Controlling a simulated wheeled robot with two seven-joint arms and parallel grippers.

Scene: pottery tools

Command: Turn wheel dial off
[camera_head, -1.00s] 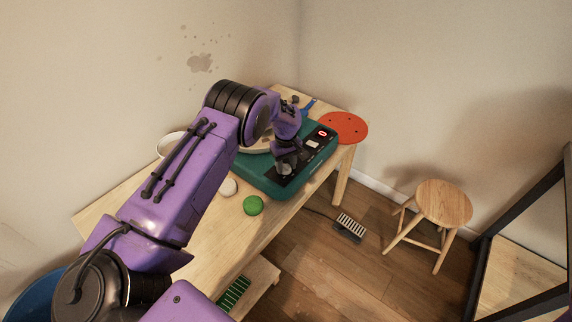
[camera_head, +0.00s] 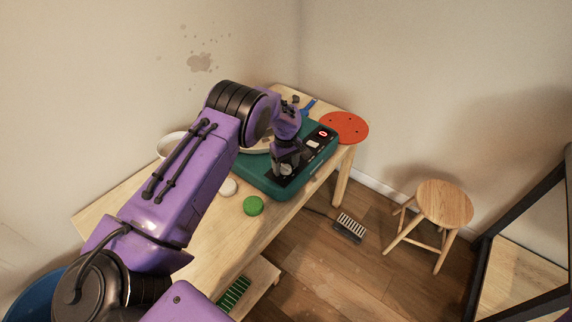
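The pottery wheel (camera_head: 262,178) is a teal box on the wooden table, with a black control panel (camera_head: 312,153) along its front edge. A red digit, which looks like 0, glows on the display (camera_head: 322,133) at the panel's far end. A light round dial (camera_head: 286,169) sits at the panel's near end. My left gripper (camera_head: 285,166) points down over the dial, at or right against it. Its fingers are small and dark, and I cannot tell whether they are closed on the dial. My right gripper is not in view.
On the table (camera_head: 190,240) lie a green round piece (camera_head: 253,205), a pale round piece (camera_head: 228,187), a white bowl (camera_head: 170,144) and an orange disc (camera_head: 343,127). A stool (camera_head: 443,203) and a foot pedal (camera_head: 349,227) stand on the floor to the right.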

